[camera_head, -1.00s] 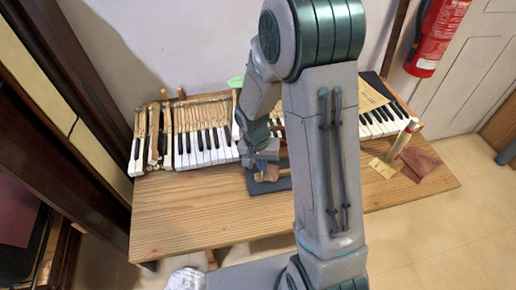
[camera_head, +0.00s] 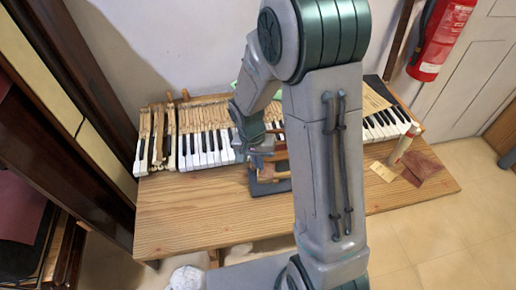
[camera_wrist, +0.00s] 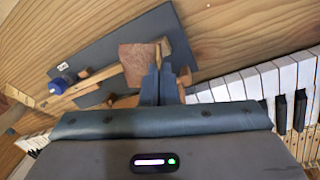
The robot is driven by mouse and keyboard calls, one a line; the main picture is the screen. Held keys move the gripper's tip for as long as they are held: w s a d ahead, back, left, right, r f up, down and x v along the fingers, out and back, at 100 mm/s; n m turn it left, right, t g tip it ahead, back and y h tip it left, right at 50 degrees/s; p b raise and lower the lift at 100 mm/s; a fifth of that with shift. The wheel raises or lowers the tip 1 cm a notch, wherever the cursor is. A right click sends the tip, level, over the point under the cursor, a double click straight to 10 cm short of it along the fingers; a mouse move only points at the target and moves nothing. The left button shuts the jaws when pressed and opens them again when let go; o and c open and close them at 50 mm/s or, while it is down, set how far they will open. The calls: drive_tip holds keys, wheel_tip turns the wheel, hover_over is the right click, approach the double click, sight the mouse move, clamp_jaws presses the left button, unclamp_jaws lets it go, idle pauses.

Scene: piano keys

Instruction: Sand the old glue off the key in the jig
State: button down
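A dark jig board (camera_wrist: 95,45) lies on the bench. A pale wooden key (camera_wrist: 65,101) lies along it, with a blue part (camera_wrist: 57,86) at its left. The jig also shows in the head view (camera_head: 268,187), partly behind my arm. A reddish-brown square-faced block (camera_wrist: 138,62), likely the sanding block, covers the key's inner end. My gripper (camera_wrist: 160,72) is over the jig, its dark fingers close together right beside this block. Whether they clamp it is hidden. In the head view my gripper (camera_head: 258,150) is between the keyboard and the jig.
The keyboard (camera_head: 207,148) runs along the back of the wooden bench (camera_head: 190,215). At the right are a pale upright cylinder (camera_head: 400,148), brown sandpaper sheets (camera_head: 422,168) and a small tan card (camera_head: 382,171). The bench's front left is clear.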

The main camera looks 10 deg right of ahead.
wheel_tip(320, 180, up, 5)
drive_tip(key=p, duration=0.2)
drive_tip(key=shift+f+p, duration=0.15)
drive_tip(key=shift+p, duration=0.2)
drive_tip(key=shift+f, duration=0.1)
